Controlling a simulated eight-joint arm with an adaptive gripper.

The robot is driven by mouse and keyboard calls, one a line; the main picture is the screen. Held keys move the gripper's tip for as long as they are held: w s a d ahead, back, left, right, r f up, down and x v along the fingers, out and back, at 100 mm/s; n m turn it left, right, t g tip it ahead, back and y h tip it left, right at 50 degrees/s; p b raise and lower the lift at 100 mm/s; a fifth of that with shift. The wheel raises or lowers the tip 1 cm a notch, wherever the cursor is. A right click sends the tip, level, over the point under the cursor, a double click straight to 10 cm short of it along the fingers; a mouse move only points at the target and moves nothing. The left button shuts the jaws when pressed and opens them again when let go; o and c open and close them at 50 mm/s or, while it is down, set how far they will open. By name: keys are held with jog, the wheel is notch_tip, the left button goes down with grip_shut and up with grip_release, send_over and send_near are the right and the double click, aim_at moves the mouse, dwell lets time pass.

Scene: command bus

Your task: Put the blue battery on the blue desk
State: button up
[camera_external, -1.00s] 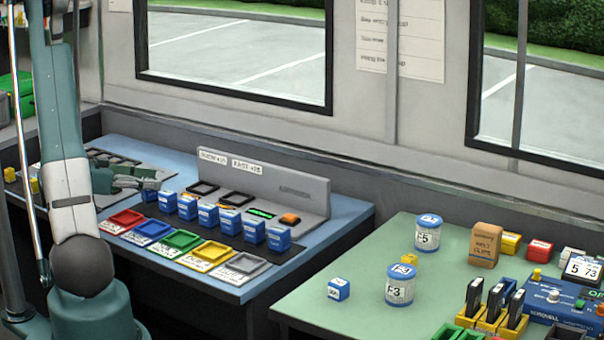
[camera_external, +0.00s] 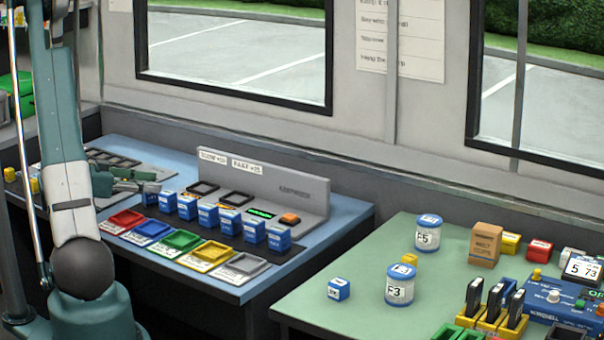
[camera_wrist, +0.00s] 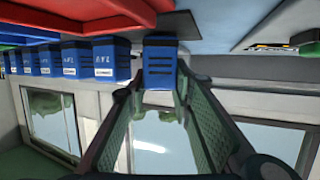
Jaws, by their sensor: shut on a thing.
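My gripper (camera_external: 136,180) is at the left end of the row of blue batteries on the blue desk (camera_external: 338,217). It is shut on the leftmost blue battery (camera_external: 151,188). In the wrist view this battery (camera_wrist: 160,63) sits between the two fingertips (camera_wrist: 160,80), with its dark-lined face toward the camera. The battery is close to the dark strip of the desk; I cannot tell whether it touches it. Several other blue batteries (camera_external: 229,222) stand upright in a row to its right, also seen in the wrist view (camera_wrist: 111,60).
Red, blue, green, yellow and grey trays (camera_external: 184,240) line the desk's front edge. A grey console (camera_external: 300,195) stands behind the batteries. The green table (camera_external: 385,235) at right holds cans, boxes and a small blue-white cube (camera_external: 338,289). The desk's right end is bare.

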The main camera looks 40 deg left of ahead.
jog(key=shift+f, duration=0.3)
jog(key=o, duration=1.1)
jog(key=shift+s+r, duration=0.1)
jog(key=shift+v, duration=5.95)
jog(key=shift+a, duration=0.1)
